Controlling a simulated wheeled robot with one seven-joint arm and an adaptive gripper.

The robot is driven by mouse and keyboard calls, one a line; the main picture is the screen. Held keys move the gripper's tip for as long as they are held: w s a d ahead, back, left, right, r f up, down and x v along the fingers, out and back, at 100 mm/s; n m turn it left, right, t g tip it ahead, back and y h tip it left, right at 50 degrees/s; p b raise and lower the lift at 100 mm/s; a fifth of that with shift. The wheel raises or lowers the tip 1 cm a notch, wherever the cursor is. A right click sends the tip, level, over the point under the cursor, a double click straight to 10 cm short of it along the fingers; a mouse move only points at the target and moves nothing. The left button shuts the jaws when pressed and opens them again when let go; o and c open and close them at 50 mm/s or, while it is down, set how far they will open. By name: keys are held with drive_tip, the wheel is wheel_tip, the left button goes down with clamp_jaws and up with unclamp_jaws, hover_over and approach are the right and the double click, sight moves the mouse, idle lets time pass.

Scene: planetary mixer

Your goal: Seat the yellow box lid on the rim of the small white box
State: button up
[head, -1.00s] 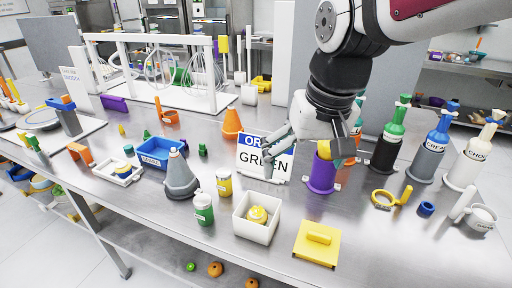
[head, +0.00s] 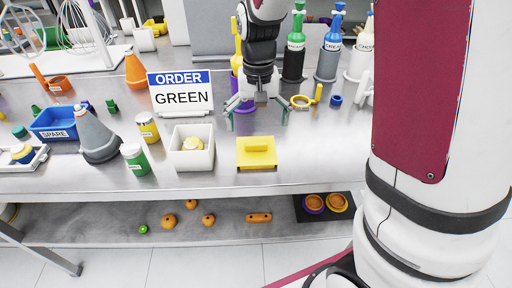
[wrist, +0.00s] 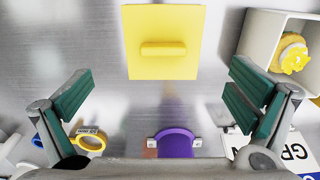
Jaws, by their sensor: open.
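The yellow box lid (head: 256,152) is a flat square plate with a raised bar handle, lying on the steel table near its front edge. It also shows in the wrist view (wrist: 162,66), ahead of my fingers. The small white box (head: 191,160) stands upright just left of the lid, open on top, with a yellow item (head: 193,144) inside. It shows at the right of the wrist view (wrist: 245,35). My gripper (head: 257,116) is open and empty, pointing down behind the lid and apart from it, its fingers spread wide.
The ORDER GREEN sign (head: 181,95) stands behind the white box. A purple holder (head: 243,92) is close behind my gripper. A yellow ring (head: 302,101) lies to its right. Green (head: 135,159) and yellow (head: 147,128) jars stand left of the box. Table right of the lid is clear.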

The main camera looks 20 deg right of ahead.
sight(256, 144)
drive_tip(key=f, duration=0.8)
drive_tip(key=shift+a+b, duration=0.2)
drive_tip(key=shift+b, duration=0.15)
drive_tip(key=shift+c, duration=0.6)
drive_tip(key=c, duration=1.1)
drive_tip(key=shift+c, duration=0.5)
drive_tip(key=shift+f, duration=0.1)
